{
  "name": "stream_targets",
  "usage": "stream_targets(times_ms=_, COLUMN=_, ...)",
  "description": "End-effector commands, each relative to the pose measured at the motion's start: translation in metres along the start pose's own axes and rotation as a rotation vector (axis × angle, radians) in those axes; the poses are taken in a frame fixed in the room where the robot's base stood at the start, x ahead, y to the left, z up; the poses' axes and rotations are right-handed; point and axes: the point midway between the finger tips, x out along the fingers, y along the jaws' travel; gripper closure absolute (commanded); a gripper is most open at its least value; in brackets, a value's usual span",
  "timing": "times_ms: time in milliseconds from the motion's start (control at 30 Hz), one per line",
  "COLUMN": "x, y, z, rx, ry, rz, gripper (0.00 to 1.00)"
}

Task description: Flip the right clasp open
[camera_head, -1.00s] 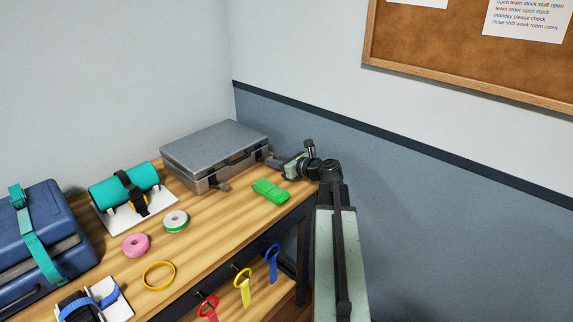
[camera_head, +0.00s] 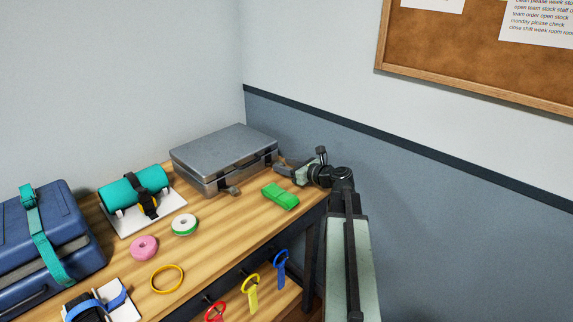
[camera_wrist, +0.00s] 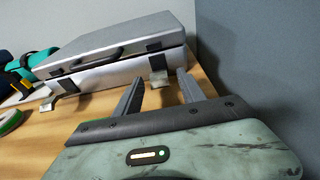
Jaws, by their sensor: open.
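A closed grey metal case (camera_head: 222,160) lies at the back of the wooden table; it also fills the upper left of the wrist view (camera_wrist: 105,75). Its dark handle (camera_wrist: 92,58) is on the front, between two clasps. The left clasp (camera_wrist: 63,101) has its metal flap sticking out low from the front. The right clasp (camera_wrist: 158,77) shows a dark upper piece and a metal flap below it. My gripper (camera_wrist: 160,77) is open, its two fingers on either side of the right clasp's flap in the picture. Whether they touch it I cannot tell.
Left are a teal roll (camera_head: 135,187) on a white stand, tape rolls (camera_head: 184,224) and a strapped blue case (camera_head: 40,240). The wall (camera_head: 420,230) is close on the right.

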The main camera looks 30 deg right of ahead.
Motion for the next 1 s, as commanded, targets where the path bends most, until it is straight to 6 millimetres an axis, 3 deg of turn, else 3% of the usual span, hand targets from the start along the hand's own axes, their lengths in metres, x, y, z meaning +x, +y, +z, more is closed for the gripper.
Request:
stream_targets(times_ms=200, x=-0.042, y=0.001, z=0.003, rx=0.000, ry=0.000, rz=-0.004, gripper=0.53)
stream_targets(times_ms=400, x=-0.069, y=0.000, z=0.002, rx=0.000, ry=0.000, rz=-0.002, gripper=0.53)
stream_targets(times_ms=933, x=-0.071, y=0.000, z=0.001, rx=0.000, ry=0.000, rz=0.000, gripper=0.53)
stream_targets(times_ms=1000, x=-0.067, y=0.006, z=0.011, rx=-0.003, ry=-0.001, rz=0.012, gripper=0.53)
